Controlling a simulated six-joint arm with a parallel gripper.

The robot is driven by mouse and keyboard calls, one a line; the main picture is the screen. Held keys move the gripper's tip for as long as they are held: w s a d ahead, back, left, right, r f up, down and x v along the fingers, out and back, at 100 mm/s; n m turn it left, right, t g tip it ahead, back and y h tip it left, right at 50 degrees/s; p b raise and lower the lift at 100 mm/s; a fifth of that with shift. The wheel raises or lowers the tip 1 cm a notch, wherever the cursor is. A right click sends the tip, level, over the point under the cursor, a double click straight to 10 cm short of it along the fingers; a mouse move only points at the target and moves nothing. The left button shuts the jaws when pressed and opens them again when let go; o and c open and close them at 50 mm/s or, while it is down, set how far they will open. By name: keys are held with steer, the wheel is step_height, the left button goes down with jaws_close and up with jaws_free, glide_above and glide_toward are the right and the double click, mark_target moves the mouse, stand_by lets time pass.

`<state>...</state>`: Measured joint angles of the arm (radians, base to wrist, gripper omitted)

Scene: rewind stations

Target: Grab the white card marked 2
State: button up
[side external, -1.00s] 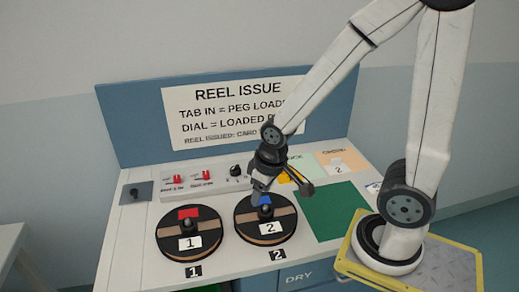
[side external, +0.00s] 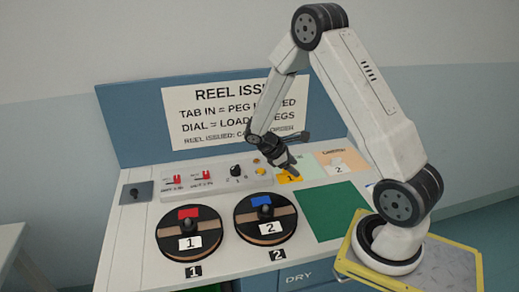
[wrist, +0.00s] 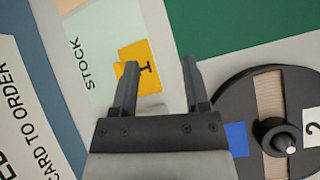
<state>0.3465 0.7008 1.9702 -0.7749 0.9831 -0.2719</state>
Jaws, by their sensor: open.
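The white card marked 2 (side external: 338,169) lies on the peach pad (side external: 346,157) at the back right of the bench in the side view. It does not show in the wrist view. My gripper (side external: 291,166) is to the left of it, over the light green STOCK pad (wrist: 97,45). In the wrist view my gripper (wrist: 159,80) is open, with nothing held. A yellow card marked 1 (wrist: 145,80) lies near the left fingertip; it is partly hidden by my gripper in the side view (side external: 290,179).
Reel 1 (side external: 207,250) and reel 2 (side external: 284,236) with center pegs stand at the front of the bench. A dark green mat (side external: 330,212) lies right of reel 2. A switch panel (side external: 205,186) and the REEL ISSUE sign (side external: 215,110) are at the back.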

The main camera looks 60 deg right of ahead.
mark_target(332, 160)
steer(key=d+f+n+g+h, duration=0.1)
steer(key=d, duration=0.3)
steer(key=s+d+f+n+g+h, duration=0.1)
steer(key=d, duration=0.3)
steer(key=s+d+f+g+h, duration=0.1)
steer(key=d+g+h, duration=0.1)
steer(key=d, duration=0.2)
steer(key=shift+s+d+f+n, duration=0.25)
steer(key=shift+d+f+n, duration=0.05)
steer(key=shift+f+n, duration=0.1)
steer(key=shift+x, duration=3.9)
steer(key=shift+w, duration=0.1)
jaws_close()
